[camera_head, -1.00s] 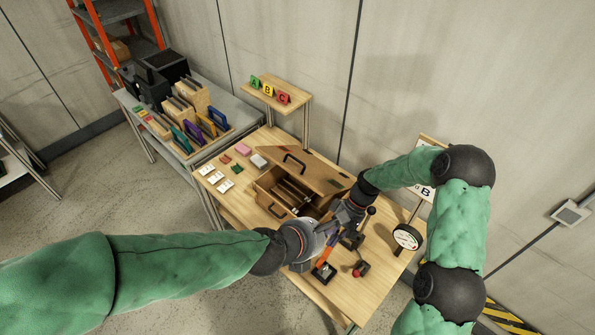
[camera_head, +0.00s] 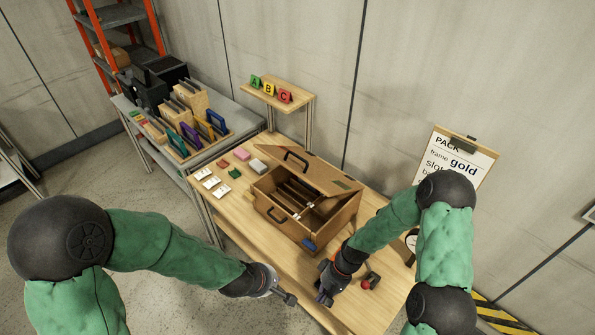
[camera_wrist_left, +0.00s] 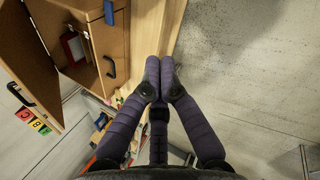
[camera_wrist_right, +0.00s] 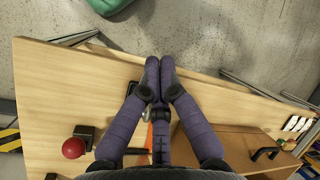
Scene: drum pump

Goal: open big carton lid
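The big carton shows as a brown wooden box (camera_head: 279,224) on the table. Its lid (camera_head: 325,174), with a dark handle, stands raised at the back, and slotted dividers show inside. A dark handle (camera_head: 277,215) and a blue latch (camera_head: 308,244) are on the front. The box also fills the upper left of the left wrist view (camera_wrist_left: 112,40). My left gripper (camera_head: 291,299) is in front of the table's near edge, apart from the box, its fingertips together and empty. My right gripper (camera_head: 324,299) is over the near right table part, apart from the box, its fingertips together.
A red button (camera_head: 371,281) stands right of my right gripper. White cards (camera_head: 212,183) and small coloured blocks (camera_head: 242,153) lie left of the box. A pack sign (camera_head: 457,163) stands at the right. A side table with frames (camera_head: 189,125) is at the left.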

